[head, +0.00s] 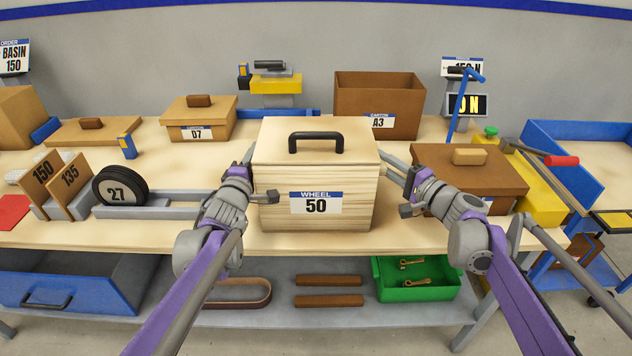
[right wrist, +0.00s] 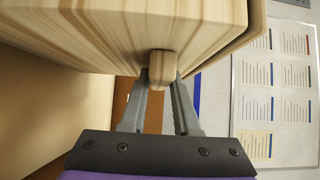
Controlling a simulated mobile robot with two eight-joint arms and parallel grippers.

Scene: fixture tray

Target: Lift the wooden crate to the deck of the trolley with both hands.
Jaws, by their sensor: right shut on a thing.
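The wooden crate (head: 275,218) is pale, has a lid with a black handle and a label reading WHEEL 50, and is upright at the middle of the bench front. I cannot tell whether its base touches the bench. My right gripper (head: 398,188) is at its right side; in the right wrist view its fingers (right wrist: 160,112) are shut on a wooden knob (right wrist: 161,68) on the crate's side. My left gripper (head: 257,180) is at the crate's left side, its grip partly hidden. A blue trolley (head: 608,270) with casters stands at the right, cut off by the picture edge.
The bench (head: 130,235) holds a brown carton (head: 470,178) right of the crate, carton A3 (head: 376,90) behind, and a black wheel (head: 120,187) on a grey fixture at left. A blue-walled tray (head: 580,130) and a red-ended lever (head: 561,160) are at right.

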